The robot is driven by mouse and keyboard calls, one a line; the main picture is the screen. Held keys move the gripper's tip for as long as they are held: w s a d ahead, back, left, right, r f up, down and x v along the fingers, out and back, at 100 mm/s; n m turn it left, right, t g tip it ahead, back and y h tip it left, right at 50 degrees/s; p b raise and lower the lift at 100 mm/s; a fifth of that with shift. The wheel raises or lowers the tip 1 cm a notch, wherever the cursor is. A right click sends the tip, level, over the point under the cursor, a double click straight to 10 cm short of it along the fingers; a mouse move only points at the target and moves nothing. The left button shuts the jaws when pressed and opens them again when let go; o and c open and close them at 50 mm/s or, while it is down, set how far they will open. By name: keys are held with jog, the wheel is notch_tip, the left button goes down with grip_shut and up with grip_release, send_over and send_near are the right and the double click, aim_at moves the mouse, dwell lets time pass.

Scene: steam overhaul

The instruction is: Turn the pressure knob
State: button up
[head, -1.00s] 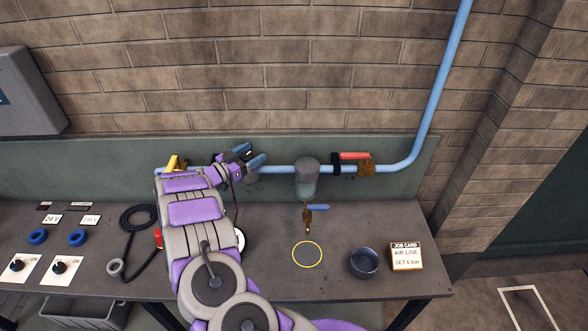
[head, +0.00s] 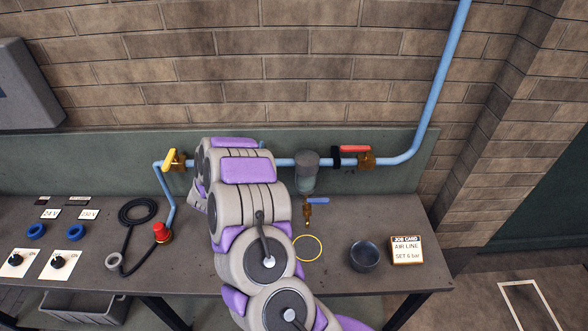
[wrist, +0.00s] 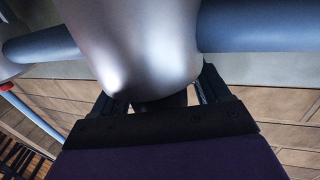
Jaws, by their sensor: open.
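The pressure knob is not clear in the head view, where my arm covers that stretch of the pipe. In the wrist view a large smooth silver-grey rounded body (wrist: 140,45) sits on the blue pipe (wrist: 255,26). A dark part (wrist: 172,101), possibly the knob, shows below it. My gripper (wrist: 162,93) is open, with one finger on each side of this dark part. Whether the fingers touch it I cannot tell. In the head view my gripper is hidden behind my arm.
Along the pipe are a yellow-handled valve (head: 170,160), a filter bowl (head: 306,172) and a red-handled valve (head: 356,150). A blue-lever drain (head: 310,203) hangs below the bowl. A dark cup (head: 364,256) and job card (head: 406,250), reading "SET 6 bar", stand on the bench (head: 330,285).

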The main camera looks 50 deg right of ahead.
jog(key=n+t+y+b, duration=0.1)
jog(key=n+t+b, duration=0.1)
jog(key=n+t+y+b, duration=0.1)
jog(key=t+y+b, duration=0.1)
jog(key=t, duration=0.1)
jog(key=shift+w+f+n, duration=0.15)
jog(key=shift+n, duration=0.25)
jog(key=n+t+y, duration=0.1)
jog(key=n+t+y+b, duration=0.1)
jog(key=y, duration=0.1)
jog(key=shift+w+a+n+t, duration=0.15)
jog(key=shift+n+t, duration=0.15)
jog(key=shift+t, duration=0.1)
jog(key=n+t+y, duration=0.1)
jog(key=y, duration=0.1)
jog(key=n+y+p, duration=0.1)
jog(key=shift+w+a+r+n+t+y, duration=0.1)
jog(key=shift+a+r+n+t+y, duration=0.1)
jog(key=shift+n+t+y, duration=0.15)
jog(key=n+y+p, duration=0.1)
jog(key=y, duration=0.1)
jog(key=n+t+y+p, duration=0.1)
jog(key=n+y+p, duration=0.1)
jog(key=y, duration=0.1)
jog(key=a+n+y+p, duration=0.1)
jog(key=y+p, duration=0.1)
jog(key=shift+w+n+t+y, duration=0.15)
jog(key=shift+n+t+y, duration=0.1)
jog(key=shift+n, duration=0.1)
